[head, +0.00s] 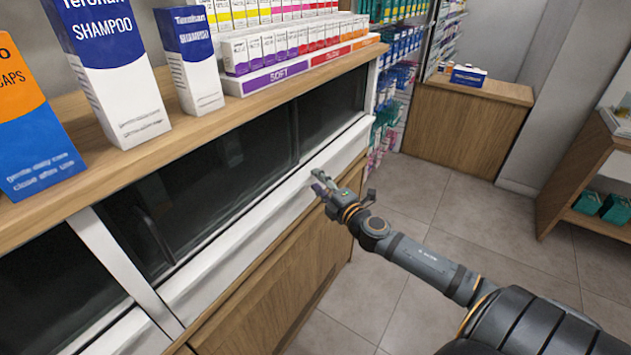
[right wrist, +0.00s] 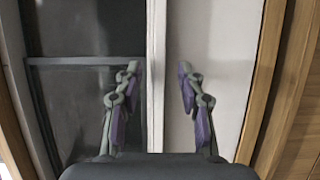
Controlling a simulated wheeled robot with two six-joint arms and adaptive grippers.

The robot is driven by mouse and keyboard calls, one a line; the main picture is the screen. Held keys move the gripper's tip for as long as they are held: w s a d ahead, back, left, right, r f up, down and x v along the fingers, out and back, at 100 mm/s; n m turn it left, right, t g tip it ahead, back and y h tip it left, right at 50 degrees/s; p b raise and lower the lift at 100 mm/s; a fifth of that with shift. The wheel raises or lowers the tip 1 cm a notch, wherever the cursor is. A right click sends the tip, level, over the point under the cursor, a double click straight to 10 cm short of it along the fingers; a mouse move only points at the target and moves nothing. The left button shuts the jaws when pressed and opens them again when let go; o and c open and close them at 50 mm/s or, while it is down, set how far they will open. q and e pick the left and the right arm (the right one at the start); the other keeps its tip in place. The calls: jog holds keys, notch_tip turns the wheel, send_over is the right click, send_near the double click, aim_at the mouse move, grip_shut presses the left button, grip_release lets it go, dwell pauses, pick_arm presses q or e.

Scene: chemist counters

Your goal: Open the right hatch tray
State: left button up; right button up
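The right hatch has dark glass panels (head: 220,160) in a white frame, below the wooden counter top. A white band, apparently the tray front (head: 235,238), runs along beneath the glass; I see no clear gap showing it pulled out. My right gripper (head: 322,188) is at the right part of this band. In the right wrist view the right gripper (right wrist: 159,68) is open, with its two purple-padded fingers apart and nothing held. A pale ridge (right wrist: 156,40) and the white panel (right wrist: 222,60) lie before the fingers. Whether they touch is unclear. My left gripper is out of view.
Shampoo boxes (head: 112,70) and rows of small cartons (head: 285,45) stand on the wooden counter top (head: 250,112). Wooden panels (head: 280,290) lie below the white band. Tiled floor (head: 430,190) is open to the right, with a wooden counter (head: 465,125) beyond.

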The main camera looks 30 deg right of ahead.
jog(key=shift+w+a+p, duration=0.2)
jog(key=shift+w+p, duration=0.15)
jog(key=shift+w, duration=0.4)
grip_shut()
